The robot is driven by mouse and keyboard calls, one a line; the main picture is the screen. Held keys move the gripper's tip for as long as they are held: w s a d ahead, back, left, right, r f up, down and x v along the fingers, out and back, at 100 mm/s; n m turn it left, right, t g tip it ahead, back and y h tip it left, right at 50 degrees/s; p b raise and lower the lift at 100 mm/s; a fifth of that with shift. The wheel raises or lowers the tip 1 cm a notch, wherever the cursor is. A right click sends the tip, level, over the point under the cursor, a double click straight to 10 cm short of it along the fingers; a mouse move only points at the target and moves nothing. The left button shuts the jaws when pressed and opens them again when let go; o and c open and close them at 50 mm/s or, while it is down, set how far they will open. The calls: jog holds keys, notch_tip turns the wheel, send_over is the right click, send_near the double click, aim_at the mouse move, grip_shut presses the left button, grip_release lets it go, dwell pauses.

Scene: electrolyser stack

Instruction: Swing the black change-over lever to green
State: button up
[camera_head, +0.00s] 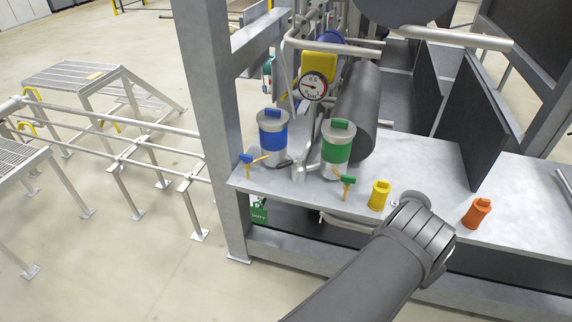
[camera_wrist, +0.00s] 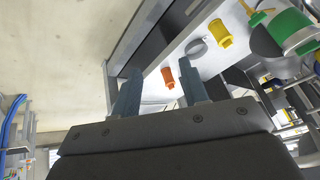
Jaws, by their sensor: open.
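A small dark handle (camera_head: 284,163), probably the black change-over lever, lies low between the blue-banded canister (camera_head: 273,138) and the green-banded canister (camera_head: 337,150). It appears to point toward the blue side, but it is small and partly hidden among pipes. I cannot make it out in the wrist view. The green canister shows at the upper right of the wrist view (camera_wrist: 290,28). My gripper (camera_wrist: 158,82) is open, its two fingers apart with nothing held between them. In the head view my arm's end is right of the canisters, and the fingers are hidden.
A yellow fitting (camera_head: 379,195) and an orange fitting (camera_head: 477,213) stand on the grey shelf (camera_head: 420,170). Small blue-handled (camera_head: 246,159) and green-handled (camera_head: 348,181) taps sit before the canisters. A gauge (camera_head: 313,86) and pipes rise behind. A frame post (camera_head: 215,130) stands at left.

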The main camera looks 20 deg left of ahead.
jog(key=w+d+r+m+g, duration=0.1)
jog(key=w+d+m, duration=0.2)
jog(key=w+d, duration=0.5)
jog(key=w+a+f+n+g+h, duration=0.1)
jog(key=w+a+f+n+g, duration=0.2)
jog(key=w+a+f+n, duration=0.45)
jog(key=n+t+h, duration=0.4)
jog(key=n+t, duration=0.9)
jog(key=n, duration=1)
send_near(280, 167)
jog(key=x, duration=1.2)
jog(key=shift+w, duration=0.15)
grip_shut()
